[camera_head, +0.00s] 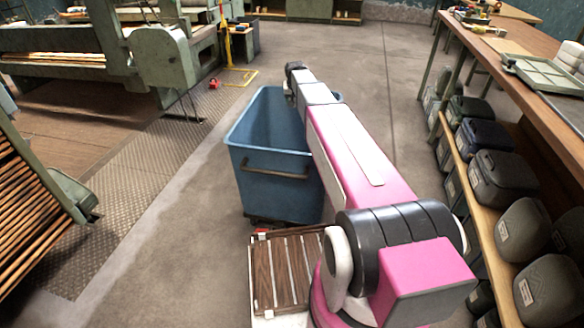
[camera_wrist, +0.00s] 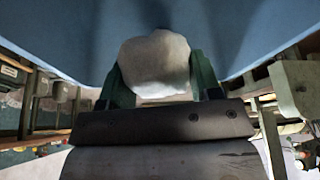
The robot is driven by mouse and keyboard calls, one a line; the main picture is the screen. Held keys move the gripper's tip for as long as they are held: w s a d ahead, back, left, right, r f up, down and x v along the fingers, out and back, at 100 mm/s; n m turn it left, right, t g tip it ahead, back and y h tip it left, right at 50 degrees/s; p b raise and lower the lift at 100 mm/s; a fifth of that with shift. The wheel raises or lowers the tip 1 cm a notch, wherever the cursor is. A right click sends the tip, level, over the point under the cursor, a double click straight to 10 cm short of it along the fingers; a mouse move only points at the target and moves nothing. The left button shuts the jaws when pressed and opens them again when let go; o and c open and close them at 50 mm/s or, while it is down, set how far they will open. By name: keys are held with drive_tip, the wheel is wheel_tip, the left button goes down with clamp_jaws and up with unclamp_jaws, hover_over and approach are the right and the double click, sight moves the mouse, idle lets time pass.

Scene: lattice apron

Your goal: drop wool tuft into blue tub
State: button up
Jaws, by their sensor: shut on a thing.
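The blue tub (camera_head: 262,185) stands on the floor in front of me in the head view, with its open top up and a dark handle on its near side. My arm reaches out over its right side and hides part of the opening. In the wrist view my gripper (camera_wrist: 157,82) is shut on the white wool tuft (camera_wrist: 155,62), which sits between the two green fingers. The tub's blue surface (camera_wrist: 60,35) fills the upper part of the wrist view behind the tuft. The gripper's fingers and the tuft are not visible in the head view.
A long workbench (camera_head: 515,50) with a tray (camera_head: 545,70) runs along the right, with a low shelf (camera_head: 480,185) of dark bins under it. A green machine (camera_head: 160,55) stands at the upper left. A yellow stand (camera_head: 228,50) is behind the tub. The floor between is clear.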

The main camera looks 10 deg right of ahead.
drive_tip(key=shift+f, duration=2.8)
drive_tip(key=o, duration=1)
drive_tip(key=v, duration=1.1)
drive_tip(key=shift+f, duration=0.1)
